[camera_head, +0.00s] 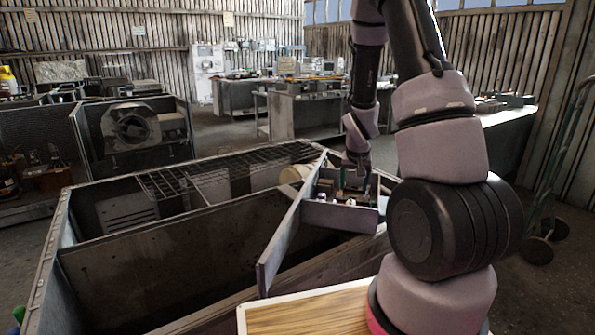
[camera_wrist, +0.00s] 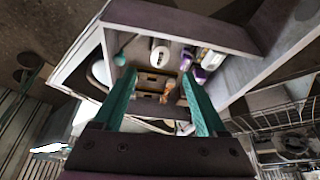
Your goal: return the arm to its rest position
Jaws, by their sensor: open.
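My arm (camera_head: 436,130) rises at the right of the head view and bends over, with its forearm hanging down. My gripper (camera_head: 356,180) is at its lower end, over a small open box (camera_head: 340,217) at the right part of the metal housing. In the wrist view my gripper (camera_wrist: 158,76) has two teal fingers spread apart, with nothing clearly held between them. Small items lie in the box beyond the fingers, among them a white one (camera_wrist: 160,56) and a purple-and-white one (camera_wrist: 208,62). Whether the fingertips touch anything in the box, I cannot tell.
The large open metal housing (camera_head: 60,262) fills the lower left, with a grate (camera_head: 205,175) across its far side. A slanted metal plate (camera_head: 283,245) stands beside the box. A wooden board (camera_head: 305,312) lies in front. Benches (camera_head: 300,112) stand farther back, with open floor between.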

